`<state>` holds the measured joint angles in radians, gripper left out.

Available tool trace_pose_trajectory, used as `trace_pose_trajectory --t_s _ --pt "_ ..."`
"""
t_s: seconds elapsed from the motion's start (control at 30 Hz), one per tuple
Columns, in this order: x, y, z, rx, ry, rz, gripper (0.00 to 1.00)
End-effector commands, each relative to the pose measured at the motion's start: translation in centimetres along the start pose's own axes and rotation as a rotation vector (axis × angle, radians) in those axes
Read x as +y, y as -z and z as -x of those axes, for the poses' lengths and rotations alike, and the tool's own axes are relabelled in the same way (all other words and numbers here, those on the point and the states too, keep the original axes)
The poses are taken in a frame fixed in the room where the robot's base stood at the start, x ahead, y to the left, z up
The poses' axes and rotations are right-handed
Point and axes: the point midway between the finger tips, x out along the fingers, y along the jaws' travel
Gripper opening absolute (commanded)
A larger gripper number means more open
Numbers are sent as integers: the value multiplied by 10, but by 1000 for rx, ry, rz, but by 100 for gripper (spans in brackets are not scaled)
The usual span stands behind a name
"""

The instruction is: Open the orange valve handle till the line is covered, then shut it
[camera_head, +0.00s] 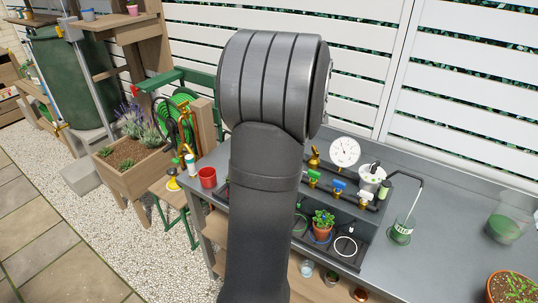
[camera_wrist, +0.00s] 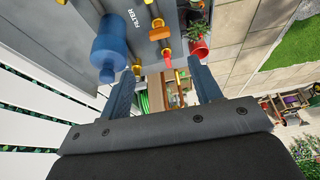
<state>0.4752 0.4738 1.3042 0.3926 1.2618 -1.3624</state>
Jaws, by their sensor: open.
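In the wrist view my gripper (camera_wrist: 165,76) is open, its two fingers wide apart with nothing held between them. Just beyond the fingertips are an orange-yellow handle or fitting (camera_wrist: 159,33) and a red-orange part (camera_wrist: 168,57); I cannot tell which is the orange valve handle. In the head view my arm hides the left part of the pipe row and my gripper. A green valve handle (camera_head: 313,178) and a blue valve handle (camera_head: 338,187) show there. A clear glass (camera_head: 402,230) stands under a black bent spout; its line is too small to make out.
A blue filter bottle (camera_wrist: 108,45) is close to the left finger. A white gauge (camera_head: 344,152), a white canister (camera_head: 371,178) and a potted plant (camera_head: 322,225) are on the grey bench (camera_head: 385,268). A red cup (camera_head: 207,177) is at its left end.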

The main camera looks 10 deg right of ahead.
Motion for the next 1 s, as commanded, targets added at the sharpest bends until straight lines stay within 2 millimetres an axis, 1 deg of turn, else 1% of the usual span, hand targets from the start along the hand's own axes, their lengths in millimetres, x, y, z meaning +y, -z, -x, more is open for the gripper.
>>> trace_pose_trajectory --t_s 0.03,0.3,0.4,0.5,0.6,0.7,1.0 --pt "-1 0 -13 -1 4 0 58" --pt "-1 0 -72 -3 3 0 58" --pt "-1 0 -91 -2 3 -1 58" --pt "0 0 -105 -1 1 0 58" --pt "0 0 -115 -1 1 0 58" --pt "0 0 -120 -1 0 0 58" --pt "0 0 -121 -1 -1 0 58"
